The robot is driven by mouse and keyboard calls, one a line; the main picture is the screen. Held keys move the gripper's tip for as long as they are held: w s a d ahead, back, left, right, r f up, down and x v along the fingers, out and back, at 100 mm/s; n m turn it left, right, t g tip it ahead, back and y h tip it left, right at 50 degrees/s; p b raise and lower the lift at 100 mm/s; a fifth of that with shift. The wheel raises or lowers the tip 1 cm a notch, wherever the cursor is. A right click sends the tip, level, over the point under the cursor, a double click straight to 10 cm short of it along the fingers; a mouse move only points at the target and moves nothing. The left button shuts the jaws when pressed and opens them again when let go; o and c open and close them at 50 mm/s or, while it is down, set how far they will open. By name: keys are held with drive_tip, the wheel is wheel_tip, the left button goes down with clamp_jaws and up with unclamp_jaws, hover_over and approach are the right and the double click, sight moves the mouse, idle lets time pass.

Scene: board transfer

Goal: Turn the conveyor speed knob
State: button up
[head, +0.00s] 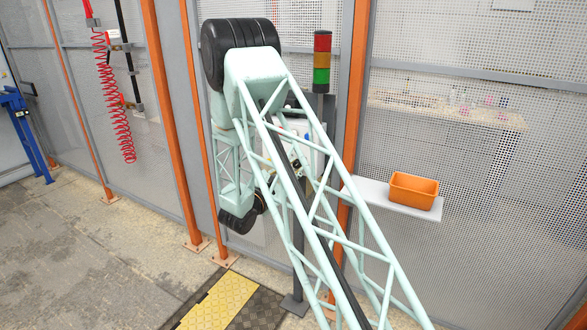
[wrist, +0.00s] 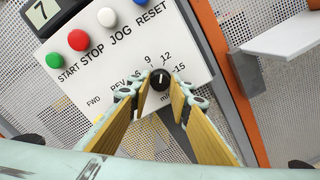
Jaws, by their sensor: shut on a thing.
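The black speed knob (wrist: 160,79) sits low on a white control panel (wrist: 115,55) in the wrist view, with a small white pointer mark on its face. Numbers such as 9, 12 and 15 are printed around it. My gripper (wrist: 160,86) has its two yellow-padded fingers on either side of the knob, shut on it. In the head view the white control box (head: 313,139) is partly hidden behind my arm, and the knob and fingertips cannot be made out there.
A signal tower (head: 322,62) stands behind my arm. An orange bin (head: 413,190) rests on a white shelf (head: 372,191) to the right.

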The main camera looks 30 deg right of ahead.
drive_tip(key=shift+n+p, duration=1.6)
drive_tip(key=shift+n, duration=2.1)
drive_tip(key=o, duration=0.9)
drive_tip(key=shift+s+a, duration=0.1)
drive_tip(key=shift+v, duration=5.85)
